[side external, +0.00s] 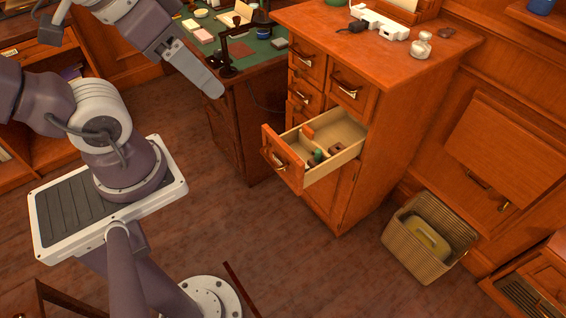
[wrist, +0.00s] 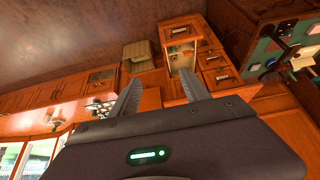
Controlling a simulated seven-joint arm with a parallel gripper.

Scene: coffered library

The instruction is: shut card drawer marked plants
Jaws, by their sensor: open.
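One drawer (side external: 283,158) of the wooden cabinet (side external: 386,100) stands pulled well out. Its front has a metal handle and label holder, but the wording is too small to read, so I cannot confirm it says plants. Small green, orange and brown items lie inside. The open drawer also shows in the wrist view (wrist: 182,32), beyond my fingers. My gripper (wrist: 161,77) is open, its two fingers spread apart with nothing between them. In the side view my gripper is at the upper left, above and apart from the drawer.
Other drawers (side external: 352,90) in the cabinet look shut. A wicker basket (side external: 410,258) with a yellowish item stands on the floor at right. A green-topped desk (side external: 262,47) with a dark lamp and small items is behind. Floor in front of the drawer is clear.

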